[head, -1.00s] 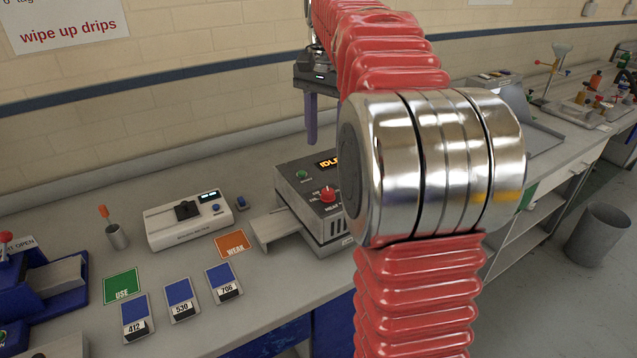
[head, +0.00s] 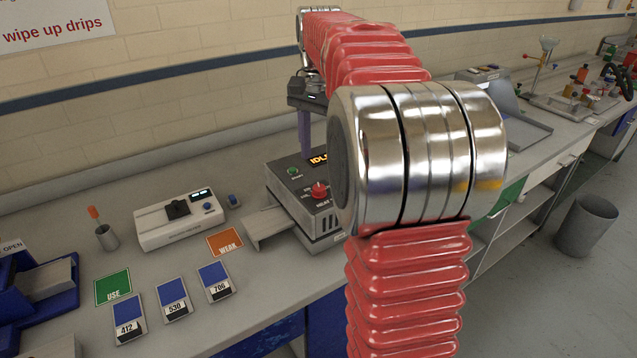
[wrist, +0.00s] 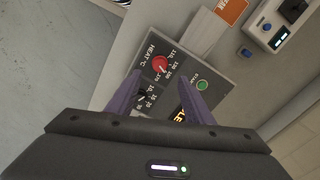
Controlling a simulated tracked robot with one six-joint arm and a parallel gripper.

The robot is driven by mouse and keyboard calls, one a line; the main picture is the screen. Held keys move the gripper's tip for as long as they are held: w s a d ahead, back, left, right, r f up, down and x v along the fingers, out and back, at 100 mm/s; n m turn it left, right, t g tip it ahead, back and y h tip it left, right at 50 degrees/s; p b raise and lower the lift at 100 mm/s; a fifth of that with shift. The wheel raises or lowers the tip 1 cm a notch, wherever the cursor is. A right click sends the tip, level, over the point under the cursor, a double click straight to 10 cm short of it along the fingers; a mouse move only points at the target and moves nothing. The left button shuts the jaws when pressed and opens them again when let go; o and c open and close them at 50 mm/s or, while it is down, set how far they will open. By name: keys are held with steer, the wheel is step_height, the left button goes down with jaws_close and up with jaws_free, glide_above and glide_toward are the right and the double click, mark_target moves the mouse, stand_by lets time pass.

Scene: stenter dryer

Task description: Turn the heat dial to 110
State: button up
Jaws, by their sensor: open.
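The stenter dryer (head: 283,191) is a grey box with a dark top panel, a display reading "IDLE" and a green button (head: 293,171). Its heat dial (head: 319,190) is a red knob; it also shows in the wrist view (wrist: 160,64), beside the words "HEAT °C" and a ring of numbers. I cannot read the pointer's setting for sure. A second, black dial (wrist: 142,96) sits nearby. My gripper (wrist: 156,84) is open and empty above the panel, its two purple fingers apart, with the red dial just beyond them. In the head view my arm partly hides the dryer.
A tray sticks out on the dryer's left. A white meter (head: 180,222), blue swatch cards (head: 172,302), a green "USE" card (head: 113,288) and an orange "WEAK" card (head: 225,243) lie further left. A grey bin (head: 585,226) stands on the floor at right.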

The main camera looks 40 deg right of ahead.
mark_target(318, 187)
step_height(318, 187, down, 9)
steer(key=shift+r, duration=0.1)
stand_by(0.3)
steer(key=shift+c, duration=0.4)
steer(key=c, duration=0.9)
steer(key=shift+a, duration=0.1)
steer(key=shift+c, duration=0.3)
